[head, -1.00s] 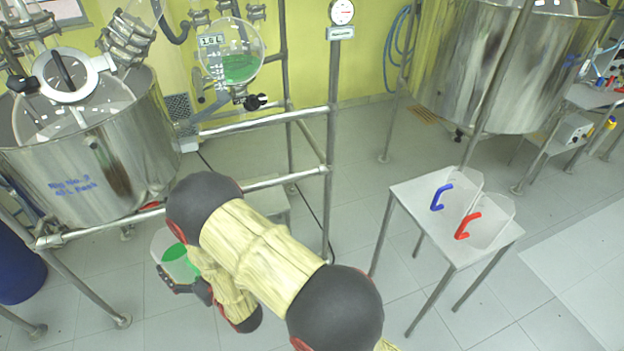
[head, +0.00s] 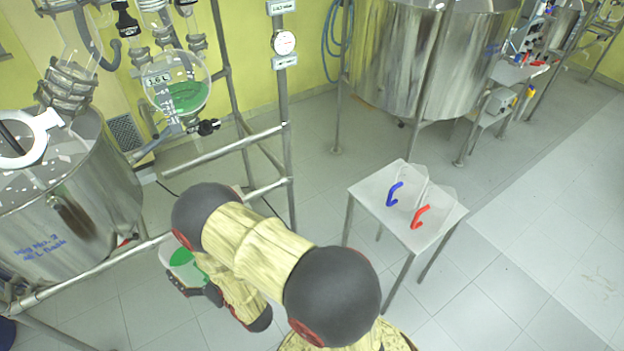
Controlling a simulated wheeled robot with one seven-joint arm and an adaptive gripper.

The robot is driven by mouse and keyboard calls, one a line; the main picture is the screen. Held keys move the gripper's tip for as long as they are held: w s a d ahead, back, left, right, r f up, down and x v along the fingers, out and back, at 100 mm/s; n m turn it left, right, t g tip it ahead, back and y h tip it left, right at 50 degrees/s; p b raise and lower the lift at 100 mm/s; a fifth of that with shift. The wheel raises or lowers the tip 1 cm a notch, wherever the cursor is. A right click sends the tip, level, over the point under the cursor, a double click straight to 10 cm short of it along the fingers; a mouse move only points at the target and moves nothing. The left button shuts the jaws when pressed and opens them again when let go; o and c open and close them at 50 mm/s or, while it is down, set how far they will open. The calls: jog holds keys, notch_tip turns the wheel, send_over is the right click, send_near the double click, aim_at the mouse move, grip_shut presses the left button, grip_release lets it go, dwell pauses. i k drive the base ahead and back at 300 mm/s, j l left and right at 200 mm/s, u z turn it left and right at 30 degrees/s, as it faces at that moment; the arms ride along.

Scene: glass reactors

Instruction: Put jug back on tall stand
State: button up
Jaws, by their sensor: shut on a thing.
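My gripper (head: 192,287) is at the lower left in the head view, shut on a clear jug (head: 168,253) with green liquid in it. My arm covers part of the jug, and its handle cannot be made out. The tall stand (head: 362,190) is a pale, square-topped table on thin legs, right of my arm. Two clear jugs stand on it, one with a blue handle (head: 393,194) and one with a red handle (head: 420,216). My gripper is well left of the stand and apart from it.
Metal frame rails (head: 225,150) run behind my arm. Large steel tanks (head: 425,60) stand behind the stand. The floor right of the stand is clear.

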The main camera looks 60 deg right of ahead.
aim_at(369, 195)
jog(key=i+z, duration=0.1)
jog(key=z, duration=0.4)
jog(key=i+j+z, duration=0.1)
jog(key=z, duration=0.45)
jog(key=i+j+z, duration=0.1)
jog(key=j+z, duration=0.15)
jog(key=z, duration=0.25)
jog(key=j+z, duration=0.15)
jog(key=z, duration=0.35)
jog(key=j+z, duration=0.2)
jog(key=z, duration=0.35)
jog(key=j+z, duration=0.2)
jog(key=z, duration=0.3)
jog(key=j+z, duration=0.2)
jog(key=z, duration=0.35)
jog(key=k+j+z, duration=0.1)
jog(key=z, duration=0.4)
